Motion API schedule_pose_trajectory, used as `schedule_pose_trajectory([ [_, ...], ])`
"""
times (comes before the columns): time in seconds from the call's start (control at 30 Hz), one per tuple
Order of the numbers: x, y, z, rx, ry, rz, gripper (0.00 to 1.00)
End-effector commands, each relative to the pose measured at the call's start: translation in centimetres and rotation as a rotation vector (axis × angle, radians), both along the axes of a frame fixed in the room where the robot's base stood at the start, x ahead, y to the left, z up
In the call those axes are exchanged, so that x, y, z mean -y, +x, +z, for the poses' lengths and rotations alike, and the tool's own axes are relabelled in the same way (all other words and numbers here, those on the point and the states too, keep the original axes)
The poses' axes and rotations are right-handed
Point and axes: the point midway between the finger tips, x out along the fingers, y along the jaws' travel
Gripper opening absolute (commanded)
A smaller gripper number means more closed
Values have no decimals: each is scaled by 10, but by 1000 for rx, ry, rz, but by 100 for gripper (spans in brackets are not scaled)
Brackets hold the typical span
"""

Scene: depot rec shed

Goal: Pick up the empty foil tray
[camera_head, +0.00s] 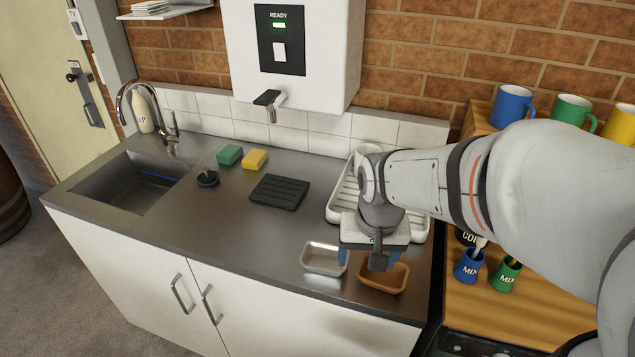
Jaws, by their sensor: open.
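A silver foil tray (322,259) sits near the front edge of the steel counter and looks empty. A brown tray (384,279) of similar size sits just to its right. My gripper (368,263) points down over this pair, with one blue finger near the foil tray's right end and the other over the brown tray's far side. It is open, with nothing seen between the fingers. The gripper hides part of the foil tray's right end and the brown tray's far edge. I cannot tell whether a finger touches either tray.
A white dish rack (342,203) stands behind my gripper. A black ridged mat (279,192), sponges (254,159) and a sink (132,184) lie left. Blue (469,266) and green (505,273) cups stand on the wooden surface at right. The counter left of the foil tray is clear.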

Motion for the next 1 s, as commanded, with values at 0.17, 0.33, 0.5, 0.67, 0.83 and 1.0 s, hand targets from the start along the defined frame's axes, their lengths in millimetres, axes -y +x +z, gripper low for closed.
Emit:
schedule_pose_trajectory([
  [0.17, -29, 47, 0, -73, 8, -86, 88],
  [0.33, -52, 76, -18, -115, 6, -155, 100],
  [0.5, -65, 89, -32, -135, 3, -196, 100],
  [0.67, -67, 92, -45, -142, 2, -206, 100],
  [0.83, -67, 92, -63, -142, 2, -207, 100],
  [1.0, -68, 94, -77, -143, 2, -207, 100],
])
